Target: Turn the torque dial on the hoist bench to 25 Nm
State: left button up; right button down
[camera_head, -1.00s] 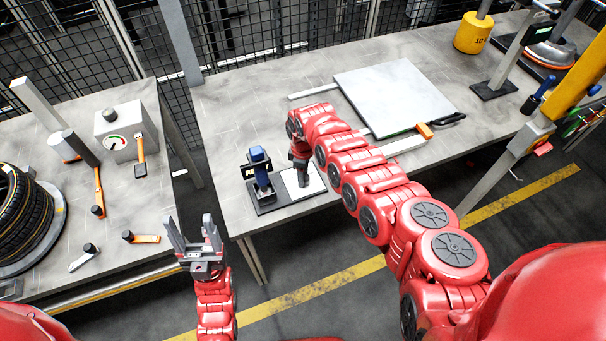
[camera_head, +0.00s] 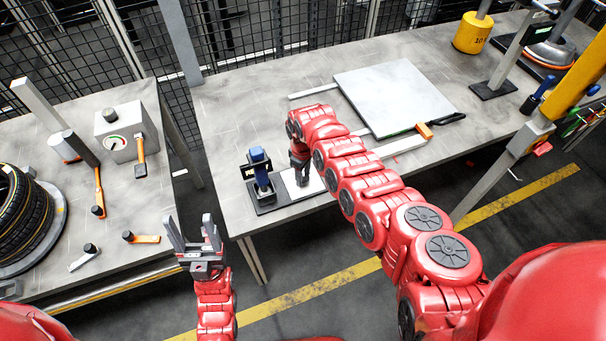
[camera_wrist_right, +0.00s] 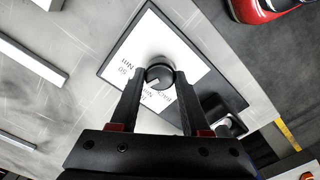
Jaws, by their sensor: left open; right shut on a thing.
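The torque dial (camera_wrist_right: 158,74) is a dark round knob on a white printed panel (camera_wrist_right: 133,50) in the right wrist view. Printed marks around it include 50 Nm; the other labels are partly hidden or too small to read. A light mark shows on the knob's lower left edge, towards the small print, but its exact value cannot be read. My right gripper (camera_head: 303,177) points down at the panel on the bench (camera_head: 225,110), its fingers shut on the dial from both sides. In the head view the gripper hides the dial. My left gripper (camera_head: 190,222) is open and empty, beside the left table.
A blue-handled tool (camera_head: 259,165) stands in a dark holder just left of the panel. A pale plate (camera_head: 395,95) lies farther back, near a yellow weight (camera_head: 473,33). The left table holds a tyre (camera_head: 22,208) and a gauge box (camera_head: 115,135).

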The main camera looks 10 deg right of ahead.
jog(key=shift+c, duration=1.8)
grip_release()
jog(key=shift+r, duration=0.15)
jog(key=shift+r, duration=0.25)
notch_tip(320, 180, up, 17)
jog(key=b, duration=0.1)
jog(key=shift+f, duration=0.15)
